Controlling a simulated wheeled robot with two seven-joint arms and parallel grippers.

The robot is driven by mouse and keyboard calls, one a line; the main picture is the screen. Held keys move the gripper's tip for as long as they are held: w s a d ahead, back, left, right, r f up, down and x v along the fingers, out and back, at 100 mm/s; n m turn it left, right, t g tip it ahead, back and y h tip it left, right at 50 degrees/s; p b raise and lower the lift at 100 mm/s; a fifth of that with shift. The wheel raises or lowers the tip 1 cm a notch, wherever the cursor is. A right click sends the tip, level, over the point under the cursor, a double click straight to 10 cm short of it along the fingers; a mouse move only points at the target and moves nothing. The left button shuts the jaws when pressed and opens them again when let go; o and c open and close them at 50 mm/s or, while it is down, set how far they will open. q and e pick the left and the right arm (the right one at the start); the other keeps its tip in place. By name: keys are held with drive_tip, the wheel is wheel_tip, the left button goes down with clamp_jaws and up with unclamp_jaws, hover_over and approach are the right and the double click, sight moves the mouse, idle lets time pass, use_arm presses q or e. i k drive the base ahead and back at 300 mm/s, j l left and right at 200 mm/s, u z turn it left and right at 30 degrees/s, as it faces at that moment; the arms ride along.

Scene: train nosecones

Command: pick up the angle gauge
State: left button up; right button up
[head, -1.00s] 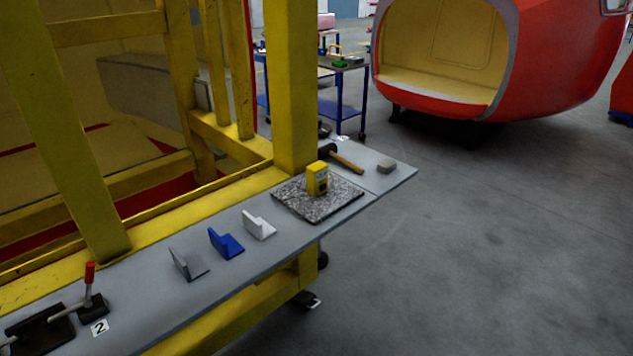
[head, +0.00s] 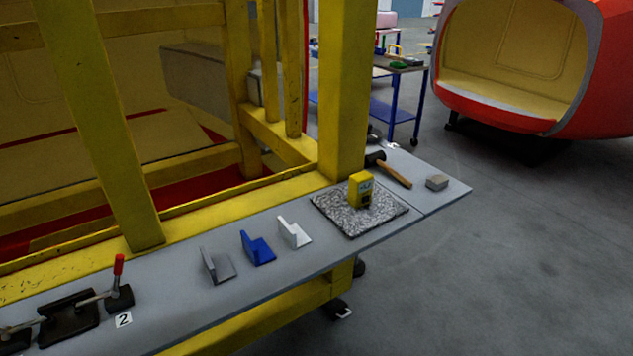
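A small yellow box-shaped device with a dark face, which looks like the angle gauge (head: 361,190), stands upright on a speckled grey stone plate (head: 345,222). The plate lies on a long grey shelf (head: 300,262) along the yellow frame. Nothing covers the gauge from this side. Neither of my grippers shows in the head view.
A grey bracket (head: 217,266), a blue bracket (head: 258,249) and a white bracket (head: 294,233) stand left of the plate. A hammer (head: 390,170) and a grey block (head: 437,182) lie beyond it. A thick yellow post (head: 343,90) rises behind. A red-handled clamp (head: 119,285) sits at left. Floor at right is clear.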

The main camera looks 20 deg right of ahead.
sight(361, 184)
drive_tip(key=i+l+u, duration=0.1)
drive_tip(key=l, duration=0.3)
drive_tip(key=i+l+u, duration=0.15)
drive_tip(key=l, duration=0.3)
drive_tip(key=i+l+u, duration=0.1)
drive_tip(key=l, duration=0.35)
drive_tip(key=i+l+u, duration=0.1)
drive_tip(key=l, duration=0.4)
drive_tip(key=i+l+u, duration=0.15)
drive_tip(key=l, duration=0.3)
